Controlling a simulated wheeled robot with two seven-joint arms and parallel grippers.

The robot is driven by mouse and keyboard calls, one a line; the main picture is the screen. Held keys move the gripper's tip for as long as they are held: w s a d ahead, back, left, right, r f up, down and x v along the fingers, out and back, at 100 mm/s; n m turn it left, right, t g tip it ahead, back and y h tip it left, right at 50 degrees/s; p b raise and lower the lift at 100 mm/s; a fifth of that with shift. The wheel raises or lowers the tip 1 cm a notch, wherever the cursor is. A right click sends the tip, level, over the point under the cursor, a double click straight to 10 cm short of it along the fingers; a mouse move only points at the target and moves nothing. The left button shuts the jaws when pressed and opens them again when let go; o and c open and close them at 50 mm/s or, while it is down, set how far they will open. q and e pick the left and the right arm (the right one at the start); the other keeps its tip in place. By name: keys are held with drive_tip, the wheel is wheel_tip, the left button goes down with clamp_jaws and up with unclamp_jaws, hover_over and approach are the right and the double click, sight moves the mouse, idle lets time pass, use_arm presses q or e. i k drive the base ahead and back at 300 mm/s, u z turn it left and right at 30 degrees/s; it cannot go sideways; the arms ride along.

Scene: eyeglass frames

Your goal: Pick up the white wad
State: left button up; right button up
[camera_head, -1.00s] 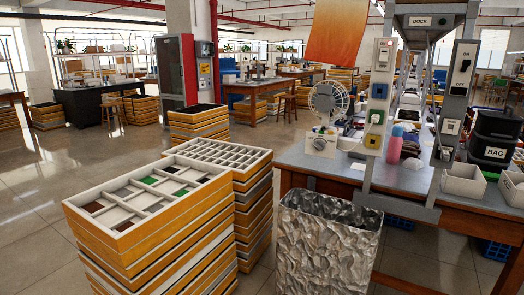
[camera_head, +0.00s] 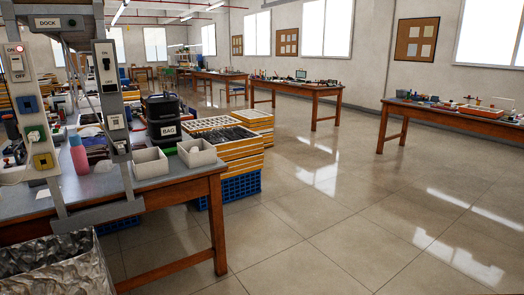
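I see no white wad that I can make out for sure in this view. Neither of my grippers is in the head view. The grey workbench (camera_head: 180,195) stands at the left, with two white open bins (camera_head: 151,163) near its right end. A silver crumpled-looking bin (camera_head: 55,272) stands at the lower left, partly cut off by the frame; its inside is mostly hidden.
A pink bottle (camera_head: 79,157) and a black case labelled BAG (camera_head: 163,120) stand on the workbench. Stacked yellow trays (camera_head: 238,152) on a blue crate (camera_head: 240,187) stand behind it. The tiled floor (camera_head: 330,215) at the middle and right is clear.

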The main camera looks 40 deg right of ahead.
sight(194, 149)
drive_tip(key=z, duration=1.15)
drive_tip(key=k, duration=0.35)
drive_tip(key=z, duration=1.05)
drive_tip(key=i, duration=0.9)
drive_tip(key=u, duration=0.3)
drive_tip(key=i, duration=2.25)
drive_tip(key=u, duration=1.9)
drive_tip(key=i, duration=1.1)
drive_tip(key=u, duration=0.95)
